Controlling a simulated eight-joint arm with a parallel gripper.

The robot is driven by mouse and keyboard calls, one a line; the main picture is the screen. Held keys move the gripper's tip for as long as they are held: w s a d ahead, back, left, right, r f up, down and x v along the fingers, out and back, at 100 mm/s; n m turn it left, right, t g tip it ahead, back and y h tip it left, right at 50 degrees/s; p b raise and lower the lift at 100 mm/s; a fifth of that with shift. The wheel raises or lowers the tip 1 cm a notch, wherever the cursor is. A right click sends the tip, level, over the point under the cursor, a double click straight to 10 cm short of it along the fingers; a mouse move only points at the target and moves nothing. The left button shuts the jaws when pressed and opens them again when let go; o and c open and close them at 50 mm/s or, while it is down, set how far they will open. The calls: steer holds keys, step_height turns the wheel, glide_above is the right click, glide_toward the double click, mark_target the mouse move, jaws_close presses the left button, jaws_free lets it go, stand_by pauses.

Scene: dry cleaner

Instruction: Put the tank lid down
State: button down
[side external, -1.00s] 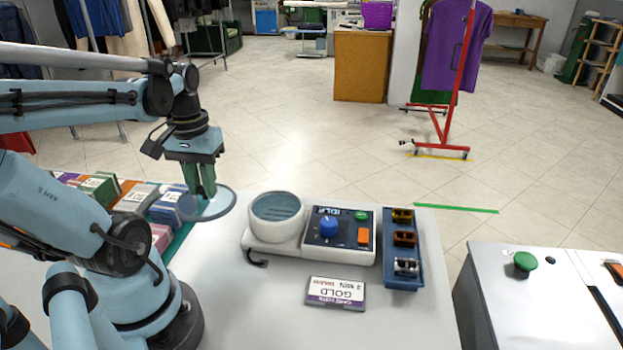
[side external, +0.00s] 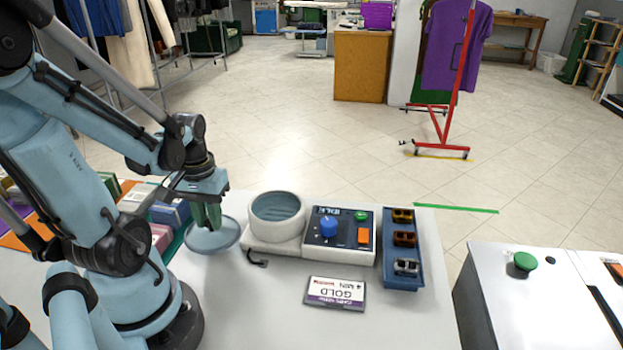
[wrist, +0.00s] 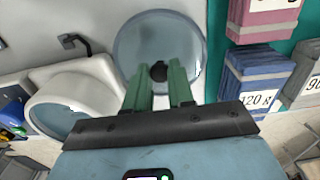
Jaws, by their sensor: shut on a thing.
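The tank lid (side external: 226,236) is a round translucent blue-grey disc with a dark knob. In the wrist view the lid (wrist: 133,45) lies beyond my fingertips, with the knob between them. My gripper (side external: 212,225) is shut on the lid's knob and points down; its green fingers also show in the wrist view (wrist: 160,75). The lid is level, at or just above the table, left of the tank; I cannot tell whether it touches. The open round white tank (side external: 277,228) stands to the right, with ribbed blue-grey inside.
A control panel (side external: 339,250) with a blue knob adjoins the tank. A blue tray (side external: 403,278) holds several small clamp-like items. A GOLD card (side external: 336,293) lies in front. Coloured boxes (side external: 169,213) stand left of the lid.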

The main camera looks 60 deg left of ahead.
steer(key=shift+f, duration=0.85)
steer(key=shift+f, duration=0.1)
steer(key=c, duration=1)
jaws_free()
steer(key=shift+r, duration=6.05)
steer(key=w+d+m+t, duration=0.2)
steer(key=w+d+m, duration=0.1)
steer(key=w+d, duration=0.1)
steer(key=w+d+m+t, duration=0.2)
steer(key=w+d+m, duration=0.1)
steer(key=d, duration=0.3)
steer(key=w+d+m+t, duration=0.3)
steer(key=w+d, duration=0.2)
steer(key=shift+w+f, duration=0.1)
steer(key=shift+w, duration=0.3)
